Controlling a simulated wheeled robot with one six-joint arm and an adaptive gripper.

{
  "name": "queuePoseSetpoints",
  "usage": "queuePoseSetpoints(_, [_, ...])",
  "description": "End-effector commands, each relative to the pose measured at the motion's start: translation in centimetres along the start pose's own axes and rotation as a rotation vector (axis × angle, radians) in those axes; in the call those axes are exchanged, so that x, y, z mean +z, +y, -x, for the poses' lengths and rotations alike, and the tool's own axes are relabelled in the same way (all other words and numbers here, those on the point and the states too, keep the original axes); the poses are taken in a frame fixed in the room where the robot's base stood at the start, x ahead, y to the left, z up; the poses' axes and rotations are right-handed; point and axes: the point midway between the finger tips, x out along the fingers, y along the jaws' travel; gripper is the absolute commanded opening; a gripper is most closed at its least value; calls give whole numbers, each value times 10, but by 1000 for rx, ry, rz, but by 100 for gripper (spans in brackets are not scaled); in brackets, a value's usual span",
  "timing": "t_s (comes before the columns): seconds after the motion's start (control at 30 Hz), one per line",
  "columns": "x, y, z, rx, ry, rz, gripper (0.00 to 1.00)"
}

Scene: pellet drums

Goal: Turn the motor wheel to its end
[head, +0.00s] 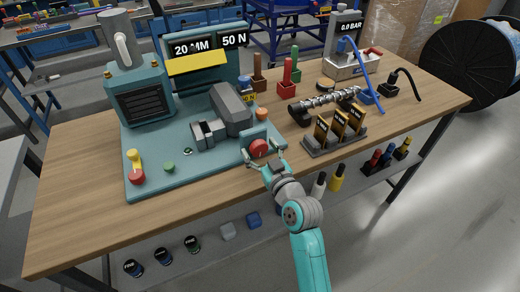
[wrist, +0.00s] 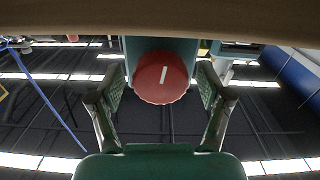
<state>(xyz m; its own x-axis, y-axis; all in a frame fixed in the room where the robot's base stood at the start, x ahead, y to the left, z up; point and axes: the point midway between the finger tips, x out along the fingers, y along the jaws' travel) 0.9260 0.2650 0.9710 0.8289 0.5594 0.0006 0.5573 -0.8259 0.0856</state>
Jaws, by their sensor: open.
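The motor wheel is a red round knob (head: 259,147) on the front of a teal block at the front edge of the teal machine (head: 150,172). In the wrist view the red wheel (wrist: 161,77) faces me, with a white mark tilted slightly right of upright. My gripper (head: 262,158) is open at the wheel in the head view. In the wrist view its two fingers (wrist: 160,92) stand left and right of the wheel, with a visible gap on each side. Nothing is held.
The machine shows "20 MM" (head: 192,48) and "50 N" (head: 233,40) displays. A rack with dark and gold blocks (head: 335,142) and a metal screw shaft (head: 325,100) stand to the right. Bare wooden tabletop (head: 80,215) lies at the front left.

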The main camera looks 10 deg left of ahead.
Motion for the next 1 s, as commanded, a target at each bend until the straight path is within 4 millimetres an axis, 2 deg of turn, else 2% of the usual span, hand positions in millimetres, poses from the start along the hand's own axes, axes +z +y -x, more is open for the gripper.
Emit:
queuePoseSetpoints(0.17, [0, 0, 0, 0, 0, 0, 78])
queuePoseSetpoints(0.2, [0, 0, 0, 0, 0, 0, 75])
queuePoseSetpoints(0.43, [0, 0, 0, 0, -1, 0, 18])
queuePoseSetpoints(0.77, [0, 0, 0, 0, -1, -33, 18])
queuePoseSetpoints(1.0, [0, 0, 0, 0, -1, -161, 18])
